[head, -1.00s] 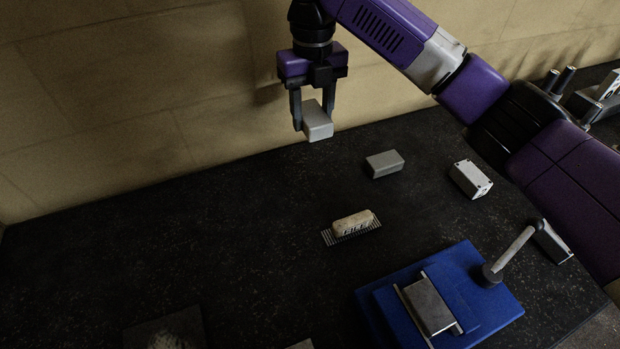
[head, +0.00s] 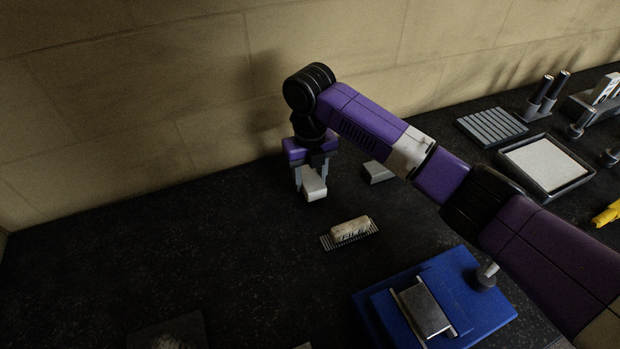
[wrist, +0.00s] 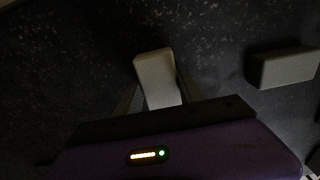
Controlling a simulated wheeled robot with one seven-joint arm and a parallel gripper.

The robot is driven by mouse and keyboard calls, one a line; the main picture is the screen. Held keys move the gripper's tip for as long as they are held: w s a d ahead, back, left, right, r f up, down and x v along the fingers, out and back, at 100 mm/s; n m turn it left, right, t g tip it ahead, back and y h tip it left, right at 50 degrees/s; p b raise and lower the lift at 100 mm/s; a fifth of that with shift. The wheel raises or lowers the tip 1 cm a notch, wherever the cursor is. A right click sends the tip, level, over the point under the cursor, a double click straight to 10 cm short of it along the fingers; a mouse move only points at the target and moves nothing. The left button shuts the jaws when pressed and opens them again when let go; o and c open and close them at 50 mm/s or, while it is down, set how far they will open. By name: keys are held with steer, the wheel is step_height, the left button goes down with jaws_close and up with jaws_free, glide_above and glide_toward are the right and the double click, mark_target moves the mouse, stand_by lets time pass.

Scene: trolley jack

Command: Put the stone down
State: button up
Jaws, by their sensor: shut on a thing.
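The stone, a pale grey block (head: 314,186), is between the fingers of my gripper (head: 311,180), which is shut on it. In the head view it is at or just above the dark worktop (head: 200,240); I cannot tell whether it touches. In the wrist view the stone (wrist: 157,78) sticks out past the fingers, with the dark top behind it.
A similar grey block (head: 379,172) lies just right of my gripper, partly hidden by my arm. A labelled pale block (head: 351,229) rests on a small ribbed mat in front. A blue fixture (head: 463,290) stands front right. The worktop left of my gripper is clear.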

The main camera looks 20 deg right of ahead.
mark_target(310, 177)
steer(key=shift+f, duration=0.55)
steer(key=shift+f, duration=0.1)
steer(key=shift+s+f+b, duration=0.1)
steer(key=shift+f+b, duration=0.25)
steer(key=o, duration=1.5)
steer(key=shift+s+f, duration=0.1)
steer(key=shift+f, duration=0.15)
steer(key=shift+c, duration=0.2)
steer(key=shift+r+p, duration=0.35)
steer(key=shift+r, duration=0.35)
step_height(310, 177, up, 12)
steer(key=b, duration=0.2)
steer(key=shift+b, duration=0.4)
